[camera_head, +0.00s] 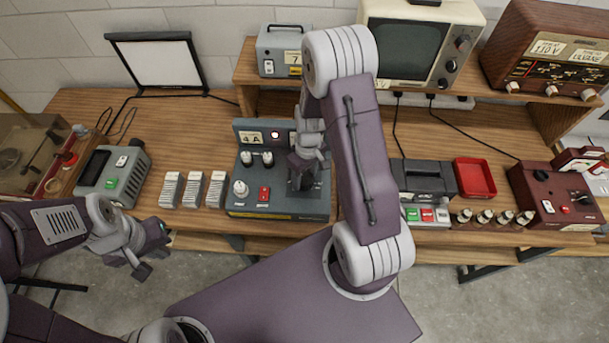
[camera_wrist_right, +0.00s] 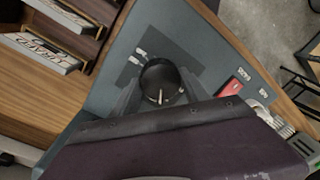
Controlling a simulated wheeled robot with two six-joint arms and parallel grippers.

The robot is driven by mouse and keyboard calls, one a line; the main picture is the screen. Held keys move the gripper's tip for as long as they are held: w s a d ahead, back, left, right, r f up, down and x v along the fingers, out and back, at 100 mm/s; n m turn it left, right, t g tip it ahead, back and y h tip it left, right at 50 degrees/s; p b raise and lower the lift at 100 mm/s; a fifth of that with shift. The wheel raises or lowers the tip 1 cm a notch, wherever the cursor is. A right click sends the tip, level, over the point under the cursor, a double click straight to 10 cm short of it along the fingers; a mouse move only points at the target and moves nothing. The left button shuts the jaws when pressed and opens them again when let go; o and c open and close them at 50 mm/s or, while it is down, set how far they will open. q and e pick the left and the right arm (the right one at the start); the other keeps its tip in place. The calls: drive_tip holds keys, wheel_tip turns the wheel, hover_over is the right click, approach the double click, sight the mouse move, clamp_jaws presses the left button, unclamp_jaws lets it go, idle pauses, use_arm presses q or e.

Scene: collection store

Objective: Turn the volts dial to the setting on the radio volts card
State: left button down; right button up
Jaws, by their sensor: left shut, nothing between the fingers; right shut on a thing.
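The grey-blue bench unit (camera_head: 300,207) stands on the bench, with white knobs, a red switch (camera_head: 264,193) and a lit red lamp. My right gripper (camera_head: 303,165) reaches down onto its right part. In the right wrist view, my right gripper (camera_wrist_right: 160,92) is shut on a round black dial (camera_wrist_right: 160,76) with a pale pointer mark. The dial's lettering is too small to read, and in the head view my arm hides it. My left gripper (camera_head: 150,257) is shut and empty, in front of the bench.
A grey box with a green button (camera_head: 112,180) and several pale ribbed blocks (camera_head: 195,190) lie left of the unit. A black machine (camera_head: 423,178), a red tray (camera_head: 474,177) and a dark red box (camera_head: 553,198) stand to the right. A television (camera_head: 418,50) sits on the shelf.

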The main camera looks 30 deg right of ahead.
sight(307, 177)
drive_tip(key=shift+m, duration=1.1)
drive_tip(key=o, duration=1.4)
drive_tip(key=r, duration=0.9)
drive_tip(key=shift+d+b, duration=0.3)
drive_tip(key=shift+d, duration=0.05)
